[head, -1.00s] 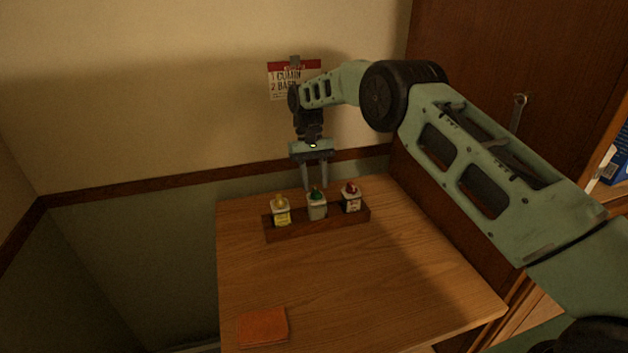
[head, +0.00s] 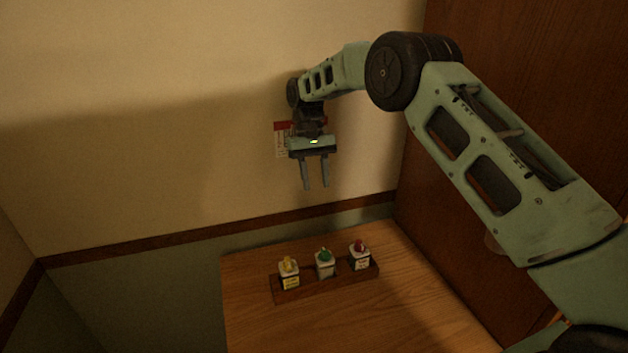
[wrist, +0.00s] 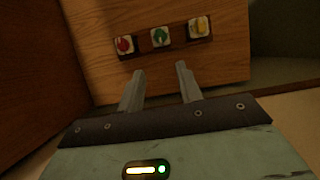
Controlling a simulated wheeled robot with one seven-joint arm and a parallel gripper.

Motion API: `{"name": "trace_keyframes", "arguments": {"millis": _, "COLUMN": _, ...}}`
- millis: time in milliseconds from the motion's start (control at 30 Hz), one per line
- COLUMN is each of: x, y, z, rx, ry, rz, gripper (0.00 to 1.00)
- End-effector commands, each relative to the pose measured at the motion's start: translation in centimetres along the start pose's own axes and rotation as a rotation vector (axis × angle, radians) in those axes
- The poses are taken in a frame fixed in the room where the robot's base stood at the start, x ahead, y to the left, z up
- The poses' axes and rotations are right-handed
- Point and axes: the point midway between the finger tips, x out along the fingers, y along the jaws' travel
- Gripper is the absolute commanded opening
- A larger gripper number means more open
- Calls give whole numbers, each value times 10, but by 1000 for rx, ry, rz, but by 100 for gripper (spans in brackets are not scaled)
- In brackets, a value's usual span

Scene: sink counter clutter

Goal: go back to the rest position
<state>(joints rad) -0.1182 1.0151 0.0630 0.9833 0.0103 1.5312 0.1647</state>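My gripper (head: 315,188) hangs in the air above and behind the table, in front of the wall, fingers pointing down. Its two fingers are apart with nothing between them; the wrist view also shows the empty fingers (wrist: 158,82). Below it, a dark wooden rack (head: 304,291) stands on the table (head: 390,315). The rack holds three small jars in a row: one with a yellow top (head: 289,274), one with a green top (head: 325,264) and one with a red top (head: 359,256). The gripper is well clear of all of them.
A sign (head: 281,141) hangs on the wall, mostly hidden behind my gripper. A tall dark wooden panel (head: 470,50) stands right of the table, close to my arm. The air left of the gripper, along the wall, is free.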

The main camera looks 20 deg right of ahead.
Motion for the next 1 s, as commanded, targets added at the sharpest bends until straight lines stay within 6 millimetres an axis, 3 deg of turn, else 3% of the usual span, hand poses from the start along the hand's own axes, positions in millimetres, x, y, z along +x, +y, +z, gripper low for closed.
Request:
{"name": "trace_keyframes", "arguments": {"millis": 400, "x": 1, "y": -2, "z": 1, "rx": -4, "ry": 1, "rz": -1, "gripper": 35}}
{"name": "trace_keyframes", "arguments": {"millis": 567, "x": 5, "y": -26, "z": 20, "rx": -61, "ry": 29, "rz": -14, "gripper": 35}}
{"name": "trace_keyframes", "arguments": {"millis": 767, "x": 26, "y": -84, "z": 91, "rx": -223, "ry": 112, "rz": -37, "gripper": 35}}
{"name": "trace_keyframes", "arguments": {"millis": 900, "x": 56, "y": -113, "z": 154, "rx": -342, "ry": 174, "rz": -35, "gripper": 35}}
{"name": "trace_keyframes", "arguments": {"millis": 1000, "x": 84, "y": -125, "z": 202, "rx": -423, "ry": 218, "rz": -25, "gripper": 35}}
